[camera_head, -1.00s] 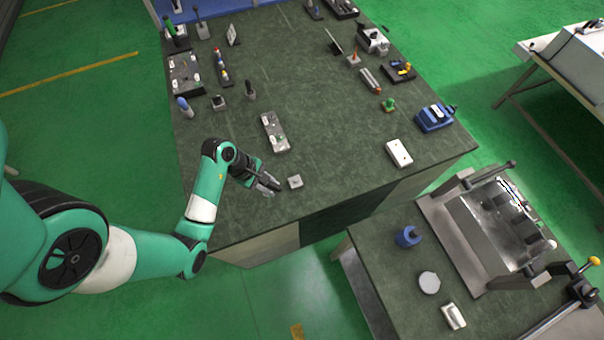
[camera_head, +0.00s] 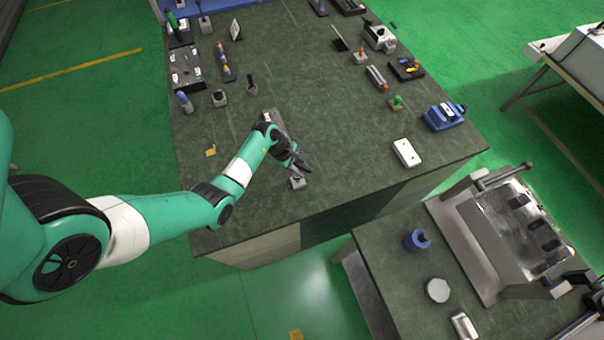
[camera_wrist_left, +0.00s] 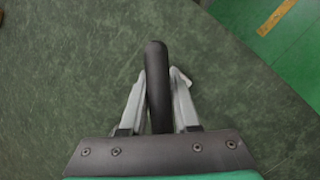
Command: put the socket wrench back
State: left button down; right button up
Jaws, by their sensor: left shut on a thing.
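My left gripper (camera_head: 303,163) is over the front part of the large green table. In the left wrist view the gripper (camera_wrist_left: 158,100) is shut on a dark rounded handle, which I take to be the socket wrench (camera_wrist_left: 156,62). The handle lies between the two grey fingers and sticks out past their tips. A small grey block (camera_head: 297,183), perhaps the wrench's holder, sits just in front of the gripper in the head view. The fingers partly overlap it, and I cannot tell whether the wrench touches it. My right gripper is not in view.
A white box (camera_head: 406,153) and a blue device (camera_head: 443,117) stand to the right. Upright tools in holders stand at the back left. The table middle is clear. A lower table holds a metal fixture (camera_head: 480,240).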

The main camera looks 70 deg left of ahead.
pick_arm(q)
jog(key=shift+w+f+b, duration=0.15)
jog(key=shift+f+b, duration=0.55)
jog(key=shift+f, duration=1.05)
jog(key=shift+a, duration=0.1)
jog(key=shift+f, duration=0.1)
jog(key=c, duration=0.6)
grip_release()
jog(key=shift+c, duration=0.2)
